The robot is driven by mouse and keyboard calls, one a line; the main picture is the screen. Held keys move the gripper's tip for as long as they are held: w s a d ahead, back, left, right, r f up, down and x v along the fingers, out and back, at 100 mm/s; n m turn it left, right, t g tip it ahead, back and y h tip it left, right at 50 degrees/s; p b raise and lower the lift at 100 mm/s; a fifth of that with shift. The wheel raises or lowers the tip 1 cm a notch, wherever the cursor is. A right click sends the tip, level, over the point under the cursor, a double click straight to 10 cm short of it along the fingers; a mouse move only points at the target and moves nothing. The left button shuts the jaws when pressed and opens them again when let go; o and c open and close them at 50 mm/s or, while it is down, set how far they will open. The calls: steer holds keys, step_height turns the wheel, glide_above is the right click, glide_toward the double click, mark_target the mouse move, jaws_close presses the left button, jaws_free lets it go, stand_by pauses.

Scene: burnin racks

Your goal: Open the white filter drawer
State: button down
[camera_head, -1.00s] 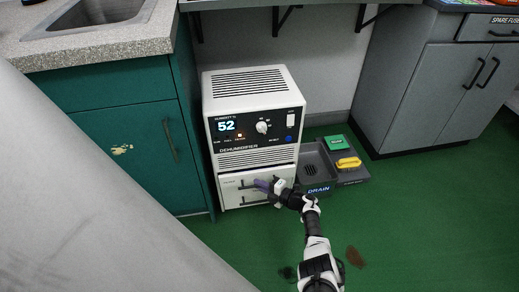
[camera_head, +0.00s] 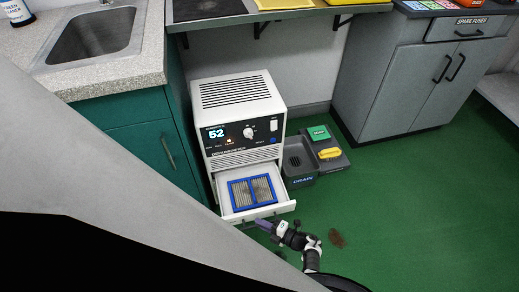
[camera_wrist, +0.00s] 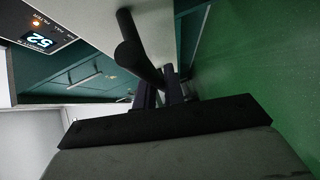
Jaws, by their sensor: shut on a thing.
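The white filter drawer (camera_head: 282,209) at the bottom of the white dehumidifier (camera_head: 238,105) is pulled out, and a blue-framed filter with two grey pleated panels (camera_head: 252,190) lies inside it. My gripper (camera_head: 264,225) is at the drawer's front, shut on its dark handle. In the wrist view the dark handle bar (camera_wrist: 138,50) runs down to my gripper's fingers (camera_wrist: 160,95), which are close around it. The exact contact is partly hidden by my gripper. The dehumidifier's display reads 52.
A teal cabinet (camera_head: 150,150) is close on the left, a grey cabinet (camera_head: 420,85) at the right.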

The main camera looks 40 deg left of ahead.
steer(key=shift+s+d, duration=0.15)
steer(key=shift+d, duration=0.2)
steer(key=c, duration=1.5)
jaws_free()
steer(key=w+d+r+p, duration=0.1)
steer(key=d+r+p, duration=0.1)
steer(key=d, duration=1.1)
steer(key=shift+d, duration=0.3)
